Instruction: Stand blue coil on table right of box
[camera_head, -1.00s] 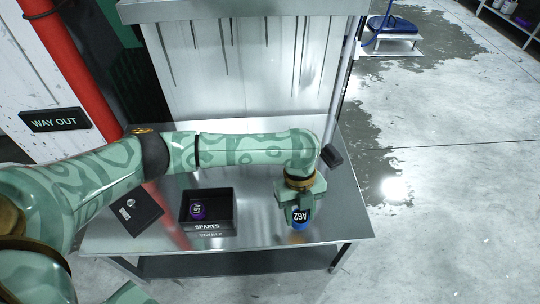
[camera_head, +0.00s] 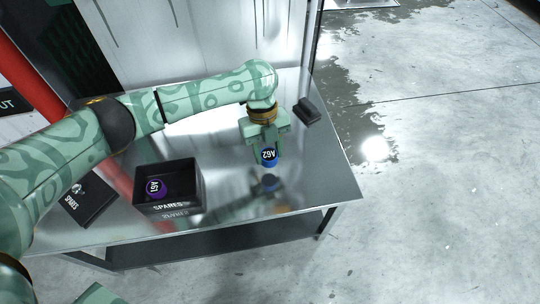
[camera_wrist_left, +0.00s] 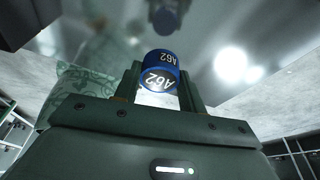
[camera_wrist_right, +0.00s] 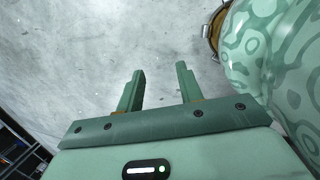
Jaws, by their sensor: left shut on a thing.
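The coil is right of the black SPARES box (camera_head: 170,188), over the shiny metal table (camera_head: 310,180). Its reflection shows below it with a gap, so it seems held above the top. A purple coil (camera_head: 156,188) labelled A61 lies inside the box. My right gripper (camera_wrist_right: 158,88) is open and empty over bare floor.
The black lid (camera_head: 88,200) marked SPARES lies left of the box. A small black block (camera_head: 307,110) is at the table's right back. The tabletop around the held coil is clear; the table's right edge is nearby.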

